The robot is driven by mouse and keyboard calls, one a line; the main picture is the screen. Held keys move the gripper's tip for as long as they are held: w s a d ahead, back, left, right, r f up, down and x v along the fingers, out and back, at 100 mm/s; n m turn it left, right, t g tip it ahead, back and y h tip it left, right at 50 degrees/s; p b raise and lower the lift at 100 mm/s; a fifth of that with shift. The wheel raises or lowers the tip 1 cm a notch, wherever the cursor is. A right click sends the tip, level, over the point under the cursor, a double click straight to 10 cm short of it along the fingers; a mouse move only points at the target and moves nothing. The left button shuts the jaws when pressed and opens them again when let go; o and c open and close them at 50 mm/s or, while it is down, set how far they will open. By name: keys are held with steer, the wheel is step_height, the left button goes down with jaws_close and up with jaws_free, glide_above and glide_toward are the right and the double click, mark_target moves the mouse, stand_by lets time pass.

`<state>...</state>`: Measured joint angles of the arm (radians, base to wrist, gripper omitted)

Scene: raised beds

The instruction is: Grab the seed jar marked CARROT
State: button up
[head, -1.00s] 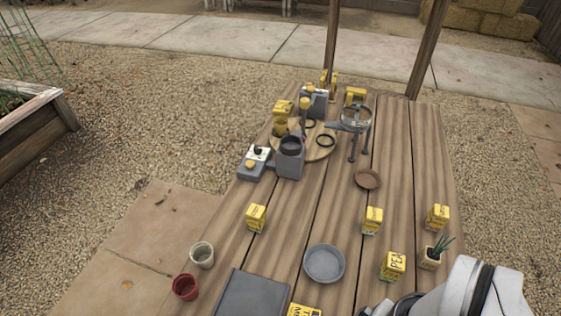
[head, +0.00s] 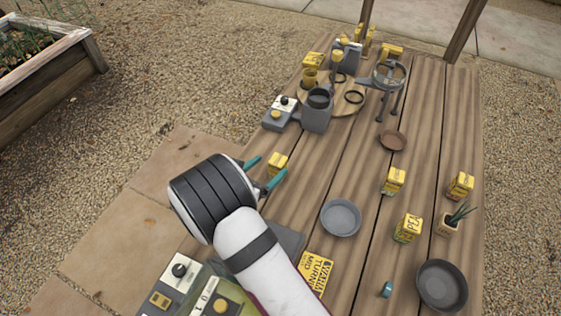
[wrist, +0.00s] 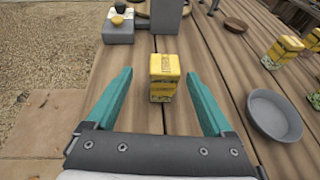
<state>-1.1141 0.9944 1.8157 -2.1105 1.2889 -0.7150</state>
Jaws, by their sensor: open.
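My gripper (head: 268,172) is open, with teal fingers, low over the left side of the wooden table. A small yellow jar (head: 277,163) stands upright just ahead of it. In the wrist view this jar (wrist: 164,78) appears between the two fingers, with a gap on either side. Its label writing is too small to read surely. Other yellow jars stand to the right: one (head: 394,180) mid-table, one (head: 461,184) near the right edge and one (head: 408,227) whose label appears to read PEA. A yellow item (head: 316,270) at the front shows lettering like TURNIP. I cannot tell which is marked CARROT.
A grey control box (head: 281,113) and a grey cup-like container (head: 317,110) stand beyond the jar, beside a round wooden board holding more yellow items. A grey dish (head: 341,218) lies right of my gripper. A potted plant (head: 448,222) and dark bowl (head: 442,285) are farther right.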

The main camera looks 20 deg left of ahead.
mark_target(284, 158)
steer(key=x, duration=0.8)
steer(key=shift+s+d, duration=0.1)
steer(key=shift+d, duration=0.25)
jaws_close()
